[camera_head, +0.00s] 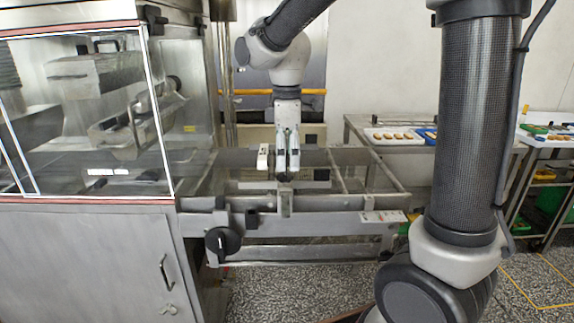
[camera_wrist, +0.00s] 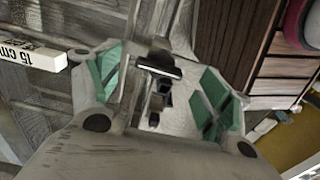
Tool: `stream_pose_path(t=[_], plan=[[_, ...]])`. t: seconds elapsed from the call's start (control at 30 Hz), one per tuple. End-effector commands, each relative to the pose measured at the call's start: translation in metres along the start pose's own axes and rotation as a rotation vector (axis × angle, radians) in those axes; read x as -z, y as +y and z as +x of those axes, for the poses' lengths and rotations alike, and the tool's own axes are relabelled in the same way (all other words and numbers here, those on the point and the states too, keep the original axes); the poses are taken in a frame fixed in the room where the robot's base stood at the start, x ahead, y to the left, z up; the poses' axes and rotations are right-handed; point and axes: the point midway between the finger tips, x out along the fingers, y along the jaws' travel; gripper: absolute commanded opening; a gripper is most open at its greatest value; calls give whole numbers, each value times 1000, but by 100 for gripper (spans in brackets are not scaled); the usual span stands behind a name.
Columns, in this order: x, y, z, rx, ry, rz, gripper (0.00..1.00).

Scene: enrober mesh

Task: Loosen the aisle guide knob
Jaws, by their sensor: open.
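My gripper (camera_head: 287,172) points down over the metal conveyor frame in the head view. In the wrist view its two fingers with green pads stand apart, and the gripper (camera_wrist: 160,88) is open. A dark knob-like part with a bar-shaped top (camera_wrist: 158,66) shows between the fingers, on a metal rod. I cannot tell if either finger touches it. In the head view the gripper hides this spot. A larger round black knob (camera_head: 222,241) sits on the front of the frame, lower left of my gripper.
A white block (camera_head: 263,157) is left of my gripper; in the wrist view this block (camera_wrist: 32,50) reads "15 cm". The glass-fronted machine (camera_head: 90,110) stands at left. Frame rails (camera_head: 345,203) surround the gripper. A table with a tray (camera_head: 390,144) stands behind at right.

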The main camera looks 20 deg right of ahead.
Motion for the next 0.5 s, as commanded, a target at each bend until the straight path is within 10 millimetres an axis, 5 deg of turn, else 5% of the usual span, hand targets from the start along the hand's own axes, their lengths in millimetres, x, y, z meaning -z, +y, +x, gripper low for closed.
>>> stream_pose_path(t=[0.3,0.5], plan=[[0,0,-69,-3,2,0,79],[0,0,-89,-1,1,0,79]])
